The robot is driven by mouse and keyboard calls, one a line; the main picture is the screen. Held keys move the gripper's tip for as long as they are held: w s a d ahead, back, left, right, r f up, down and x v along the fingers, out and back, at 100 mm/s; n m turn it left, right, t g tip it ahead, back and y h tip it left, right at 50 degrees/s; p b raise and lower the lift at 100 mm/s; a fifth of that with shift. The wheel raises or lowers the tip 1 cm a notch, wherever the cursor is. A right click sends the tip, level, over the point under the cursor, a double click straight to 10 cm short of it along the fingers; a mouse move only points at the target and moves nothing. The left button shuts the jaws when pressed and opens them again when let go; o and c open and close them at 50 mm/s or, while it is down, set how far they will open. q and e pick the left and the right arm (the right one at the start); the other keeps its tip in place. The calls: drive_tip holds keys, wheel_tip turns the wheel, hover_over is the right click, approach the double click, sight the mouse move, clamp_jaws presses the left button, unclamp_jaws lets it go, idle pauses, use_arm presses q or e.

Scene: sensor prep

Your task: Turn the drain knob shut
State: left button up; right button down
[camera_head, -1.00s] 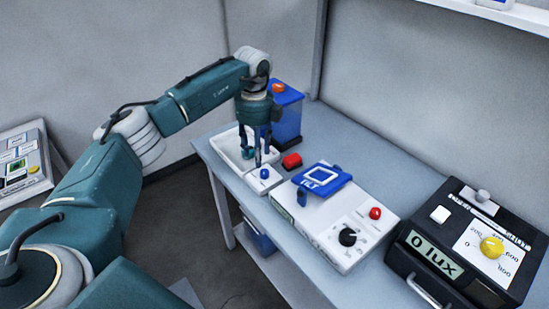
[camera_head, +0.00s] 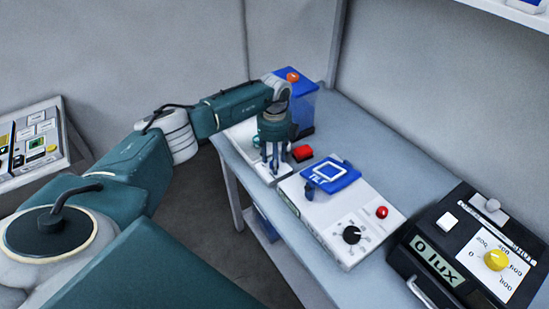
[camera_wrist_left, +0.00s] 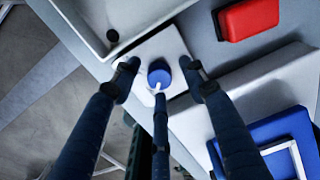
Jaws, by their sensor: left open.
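The blue drain knob (camera_wrist_left: 159,74) with a white pointer sits on a small white block (camera_wrist_left: 157,45) beside the white tray. In the wrist view the pointer runs down from the knob. My left gripper (camera_head: 274,165) points down over the block at the tray's near end. Its fingers (camera_wrist_left: 159,80) are open and spread around the knob, one left, one right and one below it in the wrist view. Contact with the knob cannot be told. In the head view the fingers hide the knob. My right gripper is not in view.
The tray (camera_wrist_left: 82,25) has a dark drain hole (camera_wrist_left: 112,35).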

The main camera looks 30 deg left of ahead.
use_arm(q)
drive_tip(key=shift+f, duration=0.15)
drive_tip(key=shift+c, duration=0.5)
clamp_jaws()
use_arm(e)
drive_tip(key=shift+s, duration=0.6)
